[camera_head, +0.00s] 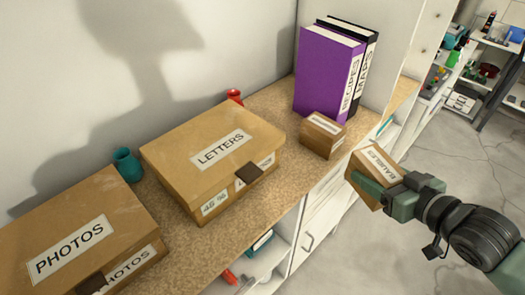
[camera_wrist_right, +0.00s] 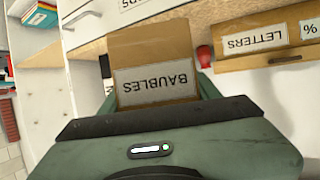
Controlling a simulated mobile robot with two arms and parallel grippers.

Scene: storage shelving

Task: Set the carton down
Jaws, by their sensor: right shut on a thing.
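A small brown carton labelled BAUBLES (camera_head: 368,178) is held by my right gripper (camera_head: 378,187), which is shut on it. The carton is tilted and in the air, in front of the shelf's front edge. In the right wrist view the same carton (camera_wrist_right: 155,75) sits between the fingers with its label upside down. The wooden shelf top (camera_head: 262,108) lies to the left of the carton in the head view. My left gripper is in neither view.
A small carton (camera_head: 322,135) stands on the shelf near the purple binder (camera_head: 325,75) and a black binder (camera_head: 362,62). The LETTERS box (camera_head: 205,165) and PHOTOS box (camera_head: 75,240) stand further left. A teal vase (camera_head: 127,166) and red vase (camera_head: 234,97) stand behind.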

